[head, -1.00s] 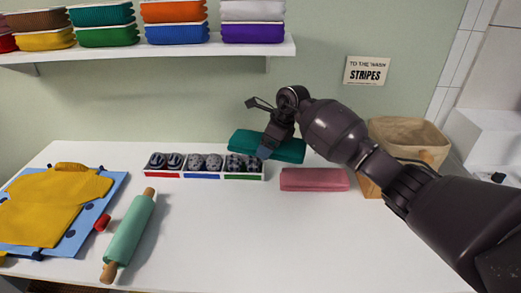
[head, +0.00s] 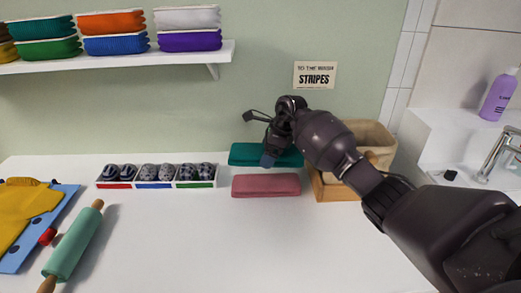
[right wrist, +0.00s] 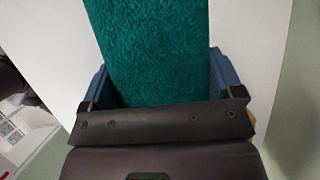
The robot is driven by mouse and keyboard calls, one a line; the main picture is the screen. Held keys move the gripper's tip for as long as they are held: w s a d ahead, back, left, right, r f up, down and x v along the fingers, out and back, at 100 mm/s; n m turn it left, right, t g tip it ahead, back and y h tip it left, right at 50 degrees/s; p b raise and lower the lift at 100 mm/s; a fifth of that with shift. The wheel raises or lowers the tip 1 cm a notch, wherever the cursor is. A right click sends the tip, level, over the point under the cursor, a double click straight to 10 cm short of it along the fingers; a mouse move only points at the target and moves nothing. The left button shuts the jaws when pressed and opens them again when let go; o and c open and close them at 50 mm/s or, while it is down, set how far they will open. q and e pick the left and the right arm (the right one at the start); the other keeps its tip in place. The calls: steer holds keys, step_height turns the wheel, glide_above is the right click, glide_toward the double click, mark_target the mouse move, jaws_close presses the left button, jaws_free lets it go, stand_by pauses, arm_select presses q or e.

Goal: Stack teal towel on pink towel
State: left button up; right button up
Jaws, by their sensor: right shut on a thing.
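The teal towel (head: 243,154) is folded and sits just behind the pink towel in the head view, near the wall. My right gripper (head: 269,160) reaches over its middle and is shut on it. In the right wrist view the teal towel (right wrist: 155,45) runs between the two blue fingers. I cannot tell whether it is clear of the table. The pink towel (head: 266,186) lies folded flat on the white table, in front of the teal one, with nothing on it. My left gripper is out of view.
A tray of paired shoes or socks (head: 157,184) stands left of the towels. A wooden box or basket (head: 372,141) is close on the right. A teal rolling pin (head: 74,242) and a yellow garment (head: 27,215) lie at left. The front table is clear.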

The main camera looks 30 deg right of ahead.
steer(key=shift+s+n, duration=0.3)
steer(key=shift+a+f, duration=0.2)
steer(key=shift+f, duration=0.3)
steer(key=shift+f+b, duration=1.05)
steer(key=shift+f, duration=1.35)
steer(key=shift+d+f, duration=0.1)
steer(key=shift+f, duration=0.65)
